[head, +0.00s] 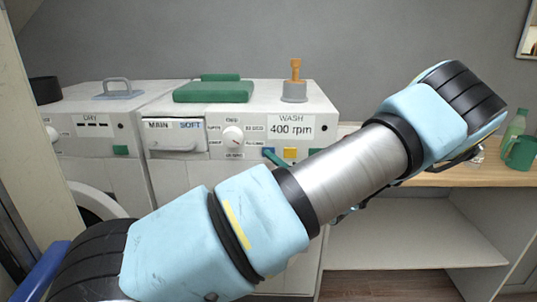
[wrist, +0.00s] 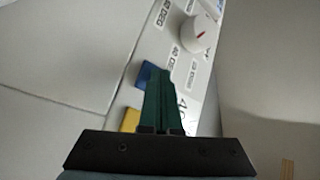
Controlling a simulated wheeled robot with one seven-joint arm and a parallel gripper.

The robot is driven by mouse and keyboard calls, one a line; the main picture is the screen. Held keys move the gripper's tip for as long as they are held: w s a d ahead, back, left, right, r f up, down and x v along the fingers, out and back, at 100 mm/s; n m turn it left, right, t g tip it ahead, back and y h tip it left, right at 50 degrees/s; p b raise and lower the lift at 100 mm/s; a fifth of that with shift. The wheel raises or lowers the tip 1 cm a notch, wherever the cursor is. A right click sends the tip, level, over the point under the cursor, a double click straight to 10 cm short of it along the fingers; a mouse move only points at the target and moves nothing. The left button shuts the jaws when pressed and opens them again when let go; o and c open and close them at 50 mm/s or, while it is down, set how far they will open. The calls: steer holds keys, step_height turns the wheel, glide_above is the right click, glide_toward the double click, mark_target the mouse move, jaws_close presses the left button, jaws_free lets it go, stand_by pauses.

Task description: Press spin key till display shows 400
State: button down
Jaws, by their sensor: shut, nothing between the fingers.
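The washer's display (head: 290,127) reads "WASH 400 rpm". Below it on the panel are a blue key (head: 272,157) and a yellow key (head: 290,153); I cannot read which one is spin. In the wrist view, my gripper (wrist: 161,76) is shut and empty, its dark green fingers reaching over the panel. The tips lie beside the blue key (wrist: 144,74) and overlap its edge; I cannot tell if they touch it. The yellow key (wrist: 130,120) is partly covered by the gripper body.
A white dial (head: 232,135) is left of the display, beside the drawer (head: 174,135). A green folded item (head: 213,92) and an orange-handled object (head: 295,84) stand on top. The dryer (head: 100,140) is at left; a wooden counter (head: 430,177) with a green mug (head: 520,153) is at right.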

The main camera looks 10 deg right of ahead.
stand_by(0.4)
steer(key=shift+s+a, duration=0.15)
steer(key=shift+s, duration=0.6)
steer(key=shift+s, duration=0.1)
steer(key=s, duration=0.2)
steer(key=s+a+p, duration=0.1)
steer(key=s, duration=0.1)
steer(key=shift+s, duration=0.35)
